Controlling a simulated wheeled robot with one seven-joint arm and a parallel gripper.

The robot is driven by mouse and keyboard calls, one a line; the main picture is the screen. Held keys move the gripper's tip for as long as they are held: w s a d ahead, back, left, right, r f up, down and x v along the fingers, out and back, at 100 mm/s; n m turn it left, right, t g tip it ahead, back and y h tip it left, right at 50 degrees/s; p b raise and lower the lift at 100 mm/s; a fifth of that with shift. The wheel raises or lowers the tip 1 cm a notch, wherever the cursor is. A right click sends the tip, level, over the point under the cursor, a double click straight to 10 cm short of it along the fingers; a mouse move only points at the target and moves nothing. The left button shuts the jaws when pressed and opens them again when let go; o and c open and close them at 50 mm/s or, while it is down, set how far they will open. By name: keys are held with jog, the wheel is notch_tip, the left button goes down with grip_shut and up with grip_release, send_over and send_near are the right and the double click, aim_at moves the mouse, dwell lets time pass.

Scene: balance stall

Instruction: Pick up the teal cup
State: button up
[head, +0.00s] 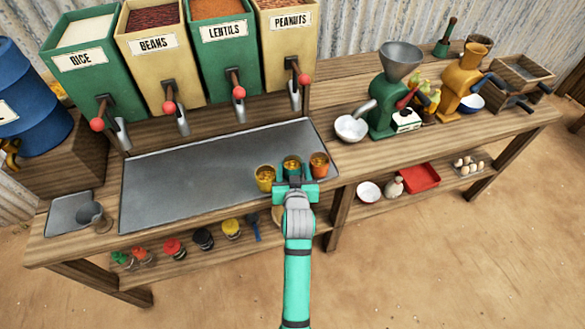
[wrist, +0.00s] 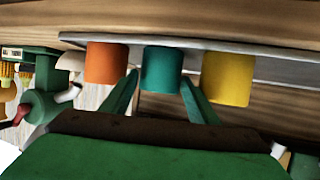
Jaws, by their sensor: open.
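The teal cup (head: 292,164) stands on the grey metal tray (head: 190,170) near its front right corner, between a yellow cup (head: 265,178) and an orange cup (head: 319,164). My gripper (head: 293,181) is in front of the teal cup, and its body hides the cup's lower part in the head view. In the wrist view the teal cup (wrist: 161,68) lies between and just beyond my two open fingers (wrist: 160,92). The orange cup (wrist: 106,62) is on its left and the yellow cup (wrist: 228,78) on its right. Whether the fingers touch the teal cup is unclear.
Dispensers for rice (head: 85,65), beans (head: 155,55), lentils (head: 225,45) and peanuts (head: 289,40) stand behind the tray. A green grinder (head: 388,105) and a white bowl (head: 351,128) are to the right. The tray's left and middle are clear.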

jog(key=shift+x, duration=1.2)
jog(key=c, duration=0.8)
jog(key=shift+r, duration=0.1)
